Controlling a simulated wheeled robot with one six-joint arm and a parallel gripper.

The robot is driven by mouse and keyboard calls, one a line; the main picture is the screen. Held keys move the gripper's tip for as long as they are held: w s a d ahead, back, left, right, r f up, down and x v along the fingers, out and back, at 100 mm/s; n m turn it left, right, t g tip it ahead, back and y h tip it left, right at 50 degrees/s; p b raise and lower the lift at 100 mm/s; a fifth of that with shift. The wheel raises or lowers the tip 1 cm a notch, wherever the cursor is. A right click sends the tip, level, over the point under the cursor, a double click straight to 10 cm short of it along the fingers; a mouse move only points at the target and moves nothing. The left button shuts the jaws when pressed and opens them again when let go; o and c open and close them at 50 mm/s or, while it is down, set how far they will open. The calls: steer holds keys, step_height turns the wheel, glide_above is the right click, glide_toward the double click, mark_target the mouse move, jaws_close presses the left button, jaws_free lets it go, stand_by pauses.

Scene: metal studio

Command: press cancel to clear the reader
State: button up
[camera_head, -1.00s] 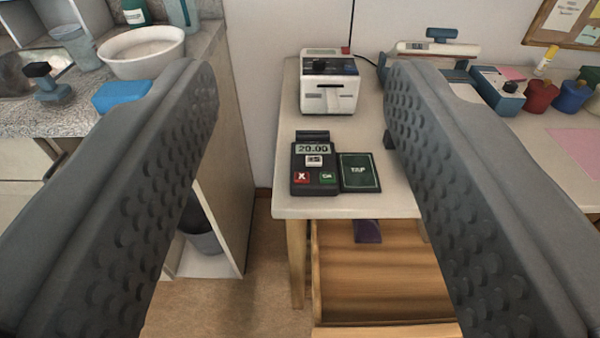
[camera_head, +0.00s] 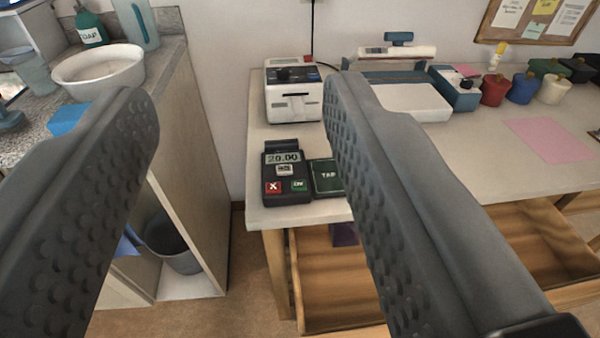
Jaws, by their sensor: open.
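The card reader (camera_head: 285,171) is a dark box on the near left corner of the white table. Its display (camera_head: 284,157) reads 20.00. The red cancel button with a white X (camera_head: 273,187) is at its lower left, and a green OK button (camera_head: 299,184) is at its lower right. A dark green pad marked TAP (camera_head: 327,177) lies against its right side, partly behind a finger. My gripper (camera_head: 240,105) is open and empty, with its two grey dimpled fingers wide apart. The reader shows between the fingers, beyond them and nearer the right one.
A white printer (camera_head: 294,106) stands behind the reader. A scale-like device (camera_head: 398,95) and several colored pots (camera_head: 494,90) stand along the back. The white table (camera_head: 440,150) is mostly clear at right. An open wooden drawer (camera_head: 335,275) juts out below.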

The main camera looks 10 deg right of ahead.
jaws_close()
stand_by(1.7)
